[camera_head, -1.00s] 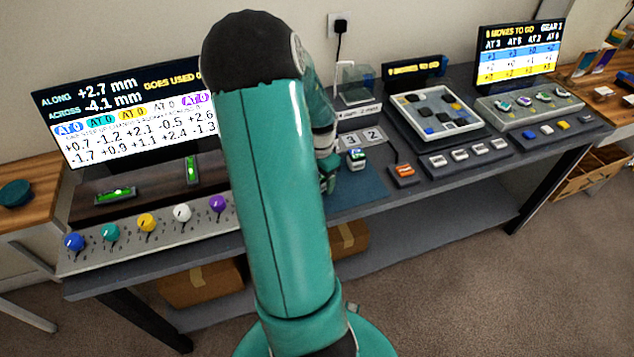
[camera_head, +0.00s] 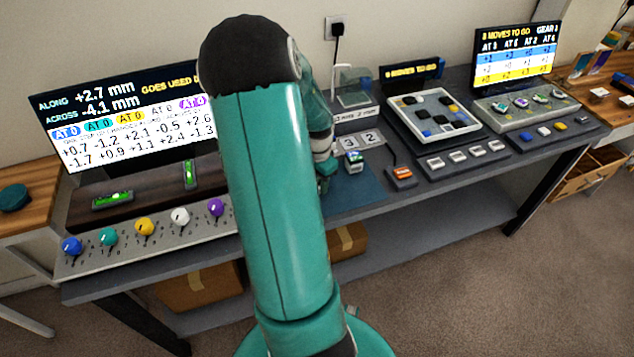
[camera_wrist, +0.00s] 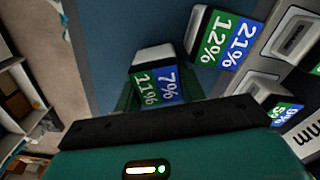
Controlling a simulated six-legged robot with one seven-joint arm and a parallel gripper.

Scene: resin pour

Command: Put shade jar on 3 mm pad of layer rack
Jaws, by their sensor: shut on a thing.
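My gripper (camera_wrist: 157,92) is shut on a shade jar (camera_wrist: 152,56) with a pale top and a green and blue label reading 11% and 7%. In the head view my arm hides most of the gripper and the held jar. A second jar (camera_wrist: 219,38), labelled 12% and 21%, stands apart, up and right of the held one in the wrist view; it also shows in the head view (camera_head: 354,160). The layer rack (camera_head: 360,140) shows pads marked 3 and 2. In the wrist view another jar (camera_wrist: 286,110) is at the rack's right-hand side, partly cut off.
A blue mat (camera_head: 362,191) lies before the rack. A clear box (camera_head: 355,87) stands behind it. An orange button box (camera_head: 401,174) and a tile board (camera_head: 435,112) are to the right. A knob panel (camera_head: 146,236) and a screen (camera_head: 130,115) are left.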

